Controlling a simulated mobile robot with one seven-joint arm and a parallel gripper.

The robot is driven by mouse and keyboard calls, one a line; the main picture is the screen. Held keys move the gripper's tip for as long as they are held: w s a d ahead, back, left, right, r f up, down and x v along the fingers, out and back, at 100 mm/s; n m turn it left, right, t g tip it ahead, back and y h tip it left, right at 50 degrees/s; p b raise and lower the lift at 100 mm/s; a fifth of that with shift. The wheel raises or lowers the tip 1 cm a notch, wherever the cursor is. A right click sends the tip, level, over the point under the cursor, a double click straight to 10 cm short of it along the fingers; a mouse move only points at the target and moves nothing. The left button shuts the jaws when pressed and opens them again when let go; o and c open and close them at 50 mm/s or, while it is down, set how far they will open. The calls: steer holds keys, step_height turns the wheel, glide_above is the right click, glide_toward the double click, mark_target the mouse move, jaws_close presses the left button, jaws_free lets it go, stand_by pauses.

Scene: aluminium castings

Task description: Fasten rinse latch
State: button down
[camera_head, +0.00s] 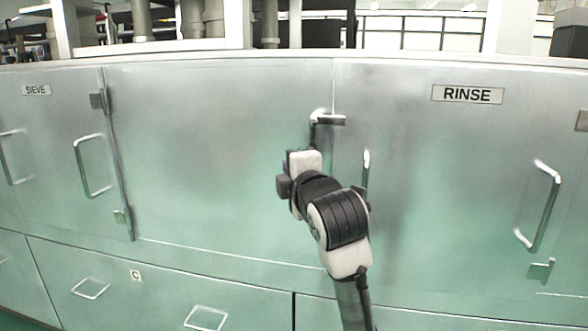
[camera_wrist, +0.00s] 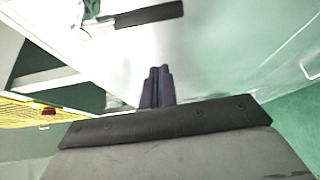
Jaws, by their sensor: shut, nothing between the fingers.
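The RINSE door carries a label (camera_head: 467,94) and stands flush at the right in the head view. At its left seam, near the top, is a latch (camera_head: 331,119) with a pale rounded part and a short bar lying roughly level to the right. In the wrist view, a dark bar beside a pale part, seemingly this latch (camera_wrist: 150,15), shows at the top. My gripper (camera_wrist: 160,70) is shut and empty, its dark fingers together, apart from the bar in that picture. In the head view my wrist is just below and left of the latch; the fingertips are hidden there.
A handle (camera_head: 542,206) stands out at the right of the RINSE panel, and another (camera_head: 366,170) shows partly behind my arm. The SIEVE door handle (camera_head: 93,166) is at left. Drawers with handles (camera_head: 205,318) lie below. The panel left of the latch is bare.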

steer(key=b+v, duration=0.1)
steer(key=v, duration=0.5)
steer(key=shift+d+f, duration=0.2)
steer(key=shift+d, duration=0.1)
steer(key=shift+s, duration=0.1)
